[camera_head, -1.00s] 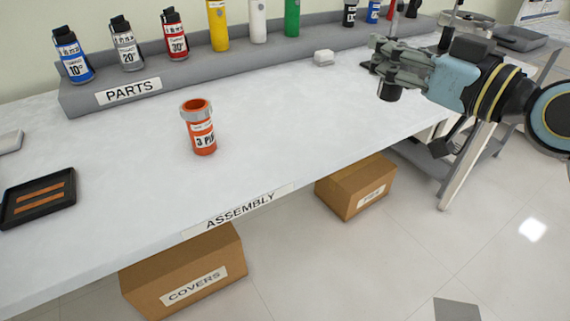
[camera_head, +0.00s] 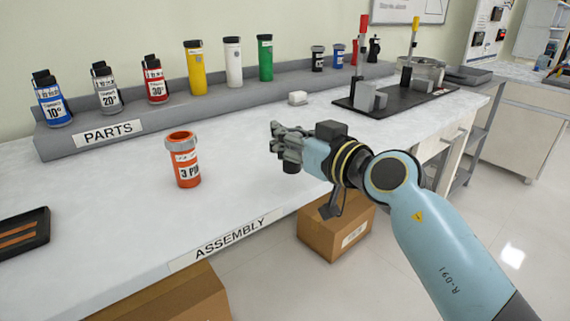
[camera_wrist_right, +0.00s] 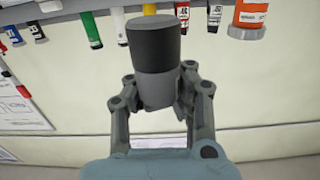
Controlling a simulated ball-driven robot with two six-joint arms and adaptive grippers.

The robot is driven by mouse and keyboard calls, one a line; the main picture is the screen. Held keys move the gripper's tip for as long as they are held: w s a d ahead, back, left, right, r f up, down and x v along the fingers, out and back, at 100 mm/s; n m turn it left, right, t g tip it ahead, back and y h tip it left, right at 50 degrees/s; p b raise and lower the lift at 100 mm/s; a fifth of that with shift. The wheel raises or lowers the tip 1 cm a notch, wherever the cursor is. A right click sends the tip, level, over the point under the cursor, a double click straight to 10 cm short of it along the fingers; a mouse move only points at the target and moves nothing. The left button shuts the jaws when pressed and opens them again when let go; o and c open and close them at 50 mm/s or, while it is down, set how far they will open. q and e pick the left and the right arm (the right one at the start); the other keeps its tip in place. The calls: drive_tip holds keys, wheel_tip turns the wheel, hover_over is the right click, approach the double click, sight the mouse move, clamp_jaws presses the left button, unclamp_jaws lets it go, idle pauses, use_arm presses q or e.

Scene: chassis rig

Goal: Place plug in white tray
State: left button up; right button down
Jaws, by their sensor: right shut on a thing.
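My right gripper (camera_head: 290,146) is shut on a dark cylindrical plug (camera_wrist_right: 156,62), black at one end and grey at the other. In the head view the plug (camera_head: 291,168) shows as a small dark piece beneath the fingers, above the front part of the table (camera_head: 110,215). The right wrist view shows the fingers (camera_wrist_right: 158,95) on both sides of the plug's grey part. I see no clear white tray in the views now. My left gripper is not in view.
An orange "3 PIN" bottle (camera_head: 183,160) stands left of the right gripper. A black tray with orange strips (camera_head: 40,235) lies at the far left. Several bottles line the grey parts ledge (camera_head: 75,145). A small white block (camera_head: 298,98) lies behind the gripper.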

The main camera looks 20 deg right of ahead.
wheel_tip(320, 180, down, 4)
drive_tip(key=b, duration=0.3)
drive_tip(key=shift+f, duration=0.25)
drive_tip(key=shift+r, duration=0.25)
drive_tip(key=shift+f, duration=0.1)
drive_tip(key=c, duration=1.2)
unclamp_jaws()
drive_tip(key=shift+p+v, duration=1.8)
drive_tip(key=shift+v, duration=4.25)
